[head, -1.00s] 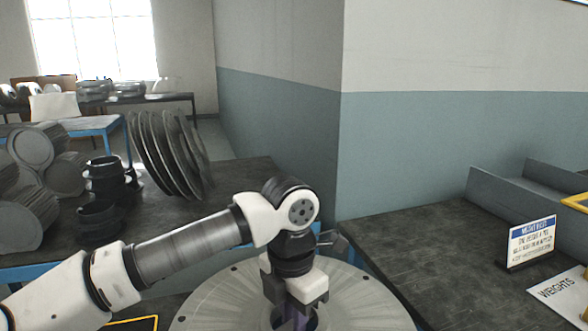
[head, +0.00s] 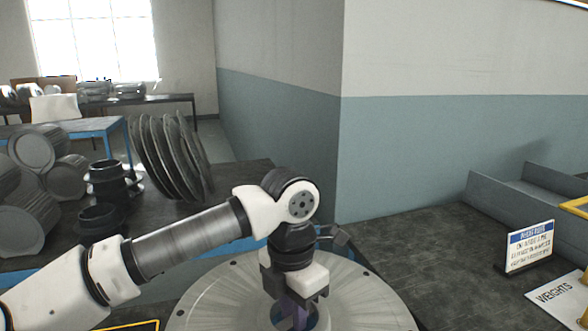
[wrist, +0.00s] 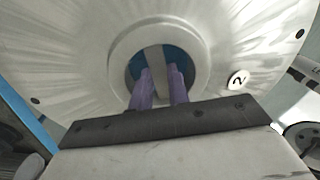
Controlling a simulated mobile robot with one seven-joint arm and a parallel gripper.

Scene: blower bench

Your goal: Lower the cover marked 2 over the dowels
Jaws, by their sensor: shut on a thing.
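The cover marked 2 (head: 376,298) is a wide round pale metal disc with small dark spots near its rim. In the wrist view the cover (wrist: 230,70) fills most of the picture, with a round "2" tag right of its raised centre ring. My gripper (head: 297,312) is over the cover's centre. In the wrist view its purple fingers (wrist: 160,88) reach into the centre ring and are shut on a grey bar across the opening. Blue shows through that opening. The dowels are not visible, and I cannot tell the gap beneath the cover.
A dark bench (head: 440,255) with a blue-headed sign (head: 530,246) and a white "WEIGHTS" label (head: 560,297) lies to the right. A bench with upright discs (head: 172,155), black flanged parts (head: 108,180) and grey cylinders (head: 30,215) stands at left. A wall corner is behind.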

